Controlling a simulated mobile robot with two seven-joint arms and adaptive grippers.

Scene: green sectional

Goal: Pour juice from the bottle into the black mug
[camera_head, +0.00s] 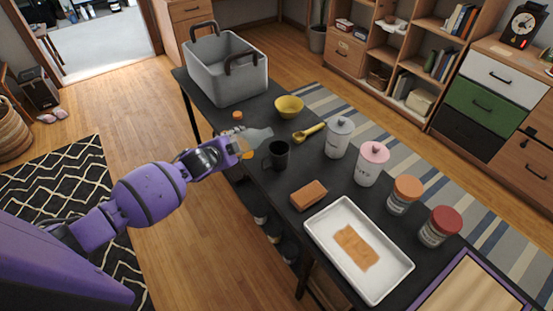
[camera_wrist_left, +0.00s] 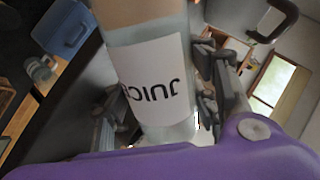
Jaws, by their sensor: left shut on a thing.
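The juice bottle (camera_head: 257,136) is clear, with some orange liquid low in it. It is tipped well over, its neck toward the right. My left gripper (camera_head: 235,151) is shut on it. In the left wrist view, the bottle (camera_wrist_left: 150,75) fills the middle, its white label reading "JUICE" upside down, between dark fingers. The black mug (camera_head: 277,157) stands upright on the dark table, just right of and nearer than the bottle's neck. I cannot tell whether the neck is over the mug's rim or whether juice flows. The mug's inside is dark. My right gripper is out of view.
On the dark table (camera_head: 283,180) are a grey bin (camera_head: 225,82), an orange cap (camera_head: 238,116), a yellow bowl (camera_head: 289,106), a yellow scoop (camera_head: 309,132), several canisters and jars (camera_head: 371,164), a brown block (camera_head: 308,194) and a white tray (camera_head: 330,262).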

